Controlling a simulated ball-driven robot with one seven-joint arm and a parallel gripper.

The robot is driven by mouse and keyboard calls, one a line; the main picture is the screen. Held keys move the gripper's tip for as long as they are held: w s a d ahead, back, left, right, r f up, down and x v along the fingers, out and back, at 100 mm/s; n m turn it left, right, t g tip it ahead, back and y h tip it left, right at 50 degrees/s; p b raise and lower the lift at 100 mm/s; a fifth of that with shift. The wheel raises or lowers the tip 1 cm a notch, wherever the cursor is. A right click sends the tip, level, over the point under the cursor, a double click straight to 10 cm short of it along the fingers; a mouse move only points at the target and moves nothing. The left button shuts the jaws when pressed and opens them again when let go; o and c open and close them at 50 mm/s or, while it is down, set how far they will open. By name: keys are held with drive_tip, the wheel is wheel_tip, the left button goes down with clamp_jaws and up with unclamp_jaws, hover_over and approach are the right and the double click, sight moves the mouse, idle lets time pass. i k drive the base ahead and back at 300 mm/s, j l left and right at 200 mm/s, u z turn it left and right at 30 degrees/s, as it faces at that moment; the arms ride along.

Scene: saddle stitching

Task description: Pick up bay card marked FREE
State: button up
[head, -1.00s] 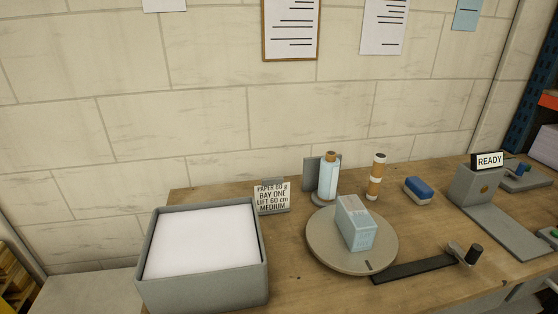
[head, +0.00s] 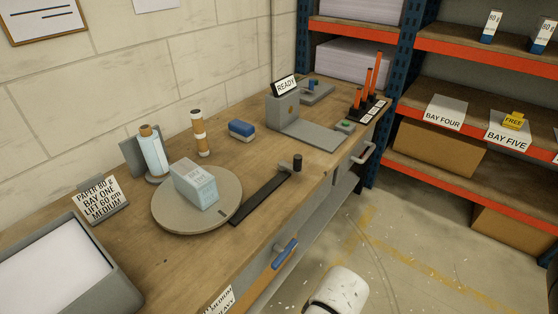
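The yellow bay card marked FREE (head: 513,121) stands on the shelf at the right of the head view, on or just behind the top of the white sign BAY FIVE (head: 507,138). A sign BAY FOUR (head: 445,112) stands left of it on the same orange-edged shelf. My gripper does not show in the head view. A white rounded part at the bottom centre may be mine, but I cannot tell which part.
The wooden workbench (head: 140,240) runs along the wall with a paper tray (head: 105,262), a round turntable (head: 165,217) and a READY stand (head: 283,108). The bench's handles (head: 362,153) stick out in front. Open floor (head: 425,250) lies between bench and shelves.

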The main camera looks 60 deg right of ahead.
sight(514, 121)
drive_tip(key=z, duration=2.9)
drive_tip(key=i+j+u, duration=0.15)
drive_tip(key=i, duration=1.15)
drive_tip(key=i+l+u, duration=0.2)
drive_tip(key=i, duration=1.15)
drive_tip(key=i+l, duration=0.15)
